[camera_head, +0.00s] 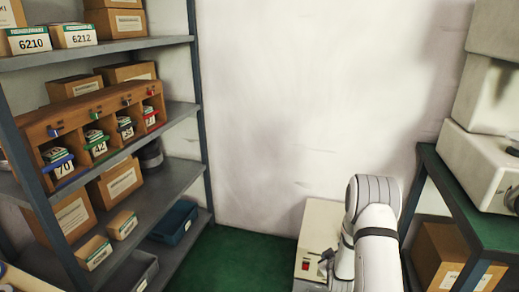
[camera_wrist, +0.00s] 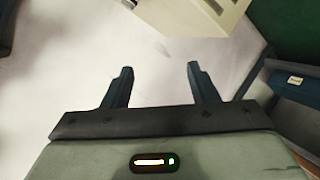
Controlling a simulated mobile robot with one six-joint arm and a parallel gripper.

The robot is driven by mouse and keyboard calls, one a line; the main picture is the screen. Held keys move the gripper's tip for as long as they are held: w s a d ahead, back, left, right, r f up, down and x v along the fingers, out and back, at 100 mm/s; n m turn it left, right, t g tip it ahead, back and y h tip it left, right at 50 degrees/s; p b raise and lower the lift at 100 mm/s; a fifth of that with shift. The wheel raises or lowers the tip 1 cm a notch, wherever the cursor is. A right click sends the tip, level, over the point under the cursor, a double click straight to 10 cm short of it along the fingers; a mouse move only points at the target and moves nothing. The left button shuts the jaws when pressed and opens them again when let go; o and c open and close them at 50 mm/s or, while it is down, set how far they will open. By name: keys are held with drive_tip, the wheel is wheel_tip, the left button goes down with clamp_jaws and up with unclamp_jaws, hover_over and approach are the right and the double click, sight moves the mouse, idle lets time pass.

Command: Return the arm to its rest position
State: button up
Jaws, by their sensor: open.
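My gripper (camera_wrist: 160,78) shows in the wrist view with its two dark fingers wide apart and nothing between them. Beyond the fingers is the pale wall. In the head view my white arm (camera_head: 376,235) stands at the lower right, folded in front of a beige cabinet; the gripper itself cannot be made out there. A wooden rack (camera_head: 95,127) with numbered compartments sits on the shelf at the left, well away from the arm. Small boxes stand in its compartments, with labels such as 70 and 42.
A grey shelf unit (camera_head: 180,112) with cardboard boxes and bins fills the left. The beige cabinet (camera_head: 318,225) with a red switch stands close behind my arm. A green-topped bench (camera_head: 452,200) with machines is at the right. Green floor (camera_head: 235,262) is clear in the middle.

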drive_tip(key=s+a+r+m+g+y+p, duration=0.1)
drive_tip(key=s+a+r+g+p, duration=0.25)
drive_tip(key=r, duration=1.05)
drive_tip(key=s+a+r+m+g+p, duration=0.15)
drive_tip(key=s+a+r+p, duration=0.35)
drive_tip(key=r, duration=1)
drive_tip(key=s+a+r+m+g+p, duration=0.1)
drive_tip(key=s+r+p, duration=0.1)
drive_tip(key=s+r, duration=0.4)
drive_tip(key=s+a+r+m+g+p, duration=0.1)
drive_tip(key=s+r, duration=0.5)
drive_tip(key=s, duration=0.7)
drive_tip(key=s+a+r+m+g+y+p, duration=0.1)
drive_tip(key=s+r+g+p, duration=0.2)
drive_tip(key=s+r, duration=0.4)
drive_tip(key=shift+s+a+p, duration=0.3)
drive_tip(key=shift+s+p, duration=0.55)
drive_tip(key=shift+s, duration=0.35)
drive_tip(key=shift+o, duration=0.4)
drive_tip(key=shift+s+m, duration=0.1)
drive_tip(key=shift+m, duration=0.15)
